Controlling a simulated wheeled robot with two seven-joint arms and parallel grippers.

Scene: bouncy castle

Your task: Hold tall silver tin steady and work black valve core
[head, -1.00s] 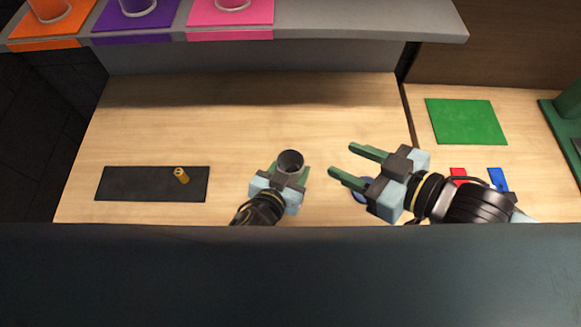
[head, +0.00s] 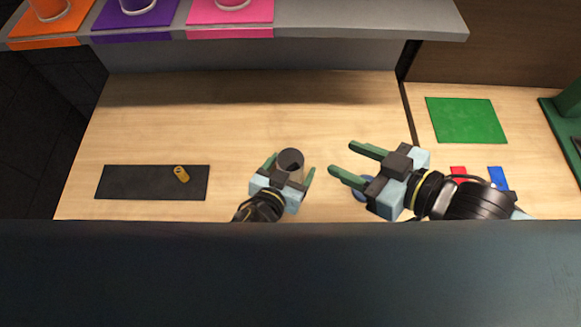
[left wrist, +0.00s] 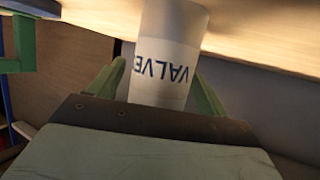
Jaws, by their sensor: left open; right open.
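The tall silver tin (head: 290,159) stands upright on the wooden counter, its open top facing me. In the left wrist view the tin (left wrist: 165,70) is pale, with "VALVE" in blue letters. My left gripper (head: 291,167) is open around it, one green finger on each side; gaps show between fingers and tin. The tin's inside is dark, and I cannot tell whether a black valve core is in it. My right gripper (head: 340,161) is open and empty, to the right of the tin, its fingers pointing left. No black valve core is clearly visible.
A black mat (head: 130,182) at left carries a small brass cylinder (head: 181,174). A blue round thing (head: 361,195) is partly hidden by my right gripper. A green mat (head: 466,120) and red and blue pieces lie at right. A grey shelf (head: 350,20) crosses the back.

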